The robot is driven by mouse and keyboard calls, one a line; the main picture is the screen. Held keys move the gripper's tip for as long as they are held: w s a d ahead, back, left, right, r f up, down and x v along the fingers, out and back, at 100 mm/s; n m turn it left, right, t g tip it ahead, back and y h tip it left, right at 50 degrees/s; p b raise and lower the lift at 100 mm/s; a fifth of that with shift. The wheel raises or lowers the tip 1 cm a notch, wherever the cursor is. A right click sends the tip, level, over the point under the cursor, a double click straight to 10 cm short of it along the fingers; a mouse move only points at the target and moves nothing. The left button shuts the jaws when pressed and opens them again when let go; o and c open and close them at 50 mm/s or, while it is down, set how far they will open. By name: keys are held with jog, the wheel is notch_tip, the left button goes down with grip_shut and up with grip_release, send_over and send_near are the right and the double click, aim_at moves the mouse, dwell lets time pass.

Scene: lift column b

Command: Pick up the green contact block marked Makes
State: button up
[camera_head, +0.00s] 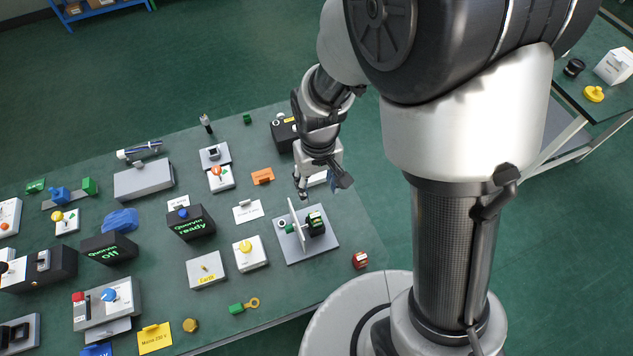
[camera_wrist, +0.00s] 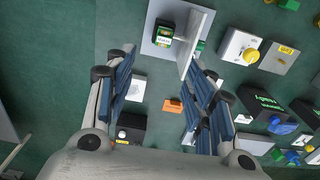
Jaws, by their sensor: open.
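A green and black block (camera_head: 316,222) with a pale label stands on a grey plate (camera_head: 330,241), to the right of an upright pale panel (camera_head: 297,225). In the wrist view the block (camera_wrist: 163,38) shows its label near the top, with writing too small to read surely. My gripper (camera_head: 322,186) is open and empty, above the table and behind the plate in the head view. In the wrist view its two blue-padded fingers (camera_wrist: 163,65) are spread apart, and the block lies beyond their tips.
The upright panel (camera_wrist: 194,42) stands close beside the block. Another small green block (camera_head: 247,118) lies at the table's far edge.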

jog(key=b, duration=0.3)
send_near(315, 215)
jog(key=f, duration=0.5)
jog(key=shift+w+d, duration=0.1)
jog(key=shift+d, duration=0.15)
jog(key=f, duration=0.1)
jog(key=f+b, duration=0.1)
jog(key=f, duration=0.1)
jog(key=f+b, duration=0.1)
jog(key=f, duration=0.1)
jog(key=shift+a+f, duration=0.15)
jog(key=shift+a, duration=0.1)
jog(key=c, duration=1.1)
